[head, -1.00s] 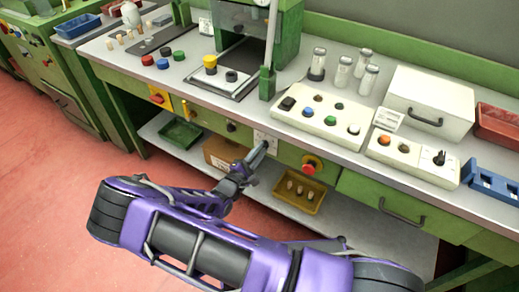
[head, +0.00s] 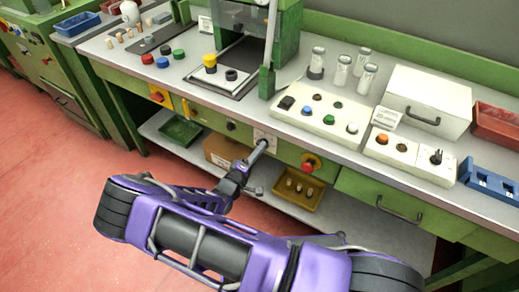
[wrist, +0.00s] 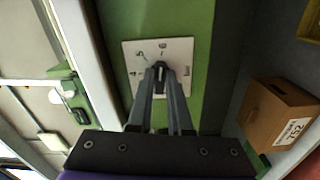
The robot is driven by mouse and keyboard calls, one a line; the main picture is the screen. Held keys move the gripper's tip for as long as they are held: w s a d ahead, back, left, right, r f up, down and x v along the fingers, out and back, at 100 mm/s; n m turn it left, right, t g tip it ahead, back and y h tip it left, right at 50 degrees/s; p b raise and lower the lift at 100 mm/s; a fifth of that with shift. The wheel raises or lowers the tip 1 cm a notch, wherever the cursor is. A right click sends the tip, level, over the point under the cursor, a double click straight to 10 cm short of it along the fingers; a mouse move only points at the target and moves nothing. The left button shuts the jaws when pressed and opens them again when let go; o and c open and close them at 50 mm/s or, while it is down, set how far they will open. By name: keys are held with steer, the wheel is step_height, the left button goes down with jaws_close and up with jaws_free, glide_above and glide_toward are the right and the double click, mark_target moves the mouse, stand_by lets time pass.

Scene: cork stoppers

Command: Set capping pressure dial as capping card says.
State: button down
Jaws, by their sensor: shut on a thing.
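The dial is a small dark knob (wrist: 160,66) on a white plate (wrist: 132,50) with printed marks around it, set in the bench's green front. The plate also shows in the head view (head: 265,136), where the knob is hidden by my gripper. My gripper (wrist: 160,74) reaches the plate, with its fingers closed on the knob. Which mark the knob points to cannot be told. A small white card (head: 387,117) stands on the bench top at right; its print is too small to read, and I cannot tell whether it is the capping card.
A red button (head: 310,163) is just right of the plate, with an ochre tray (head: 308,200) of corks below on the shelf. A cardboard box (wrist: 268,112) also sits there. A drawer handle (head: 400,211) sticks out further right. The floor (head: 50,180) at left is clear.

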stand_by(0.3)
steer(key=c, duration=0.8)
jaws_free()
steer(key=shift+c, duration=0.2)
steer(key=shift+s+a, duration=0.1)
steer(key=v, duration=1.7)
steer(key=shift+r, duration=0.1)
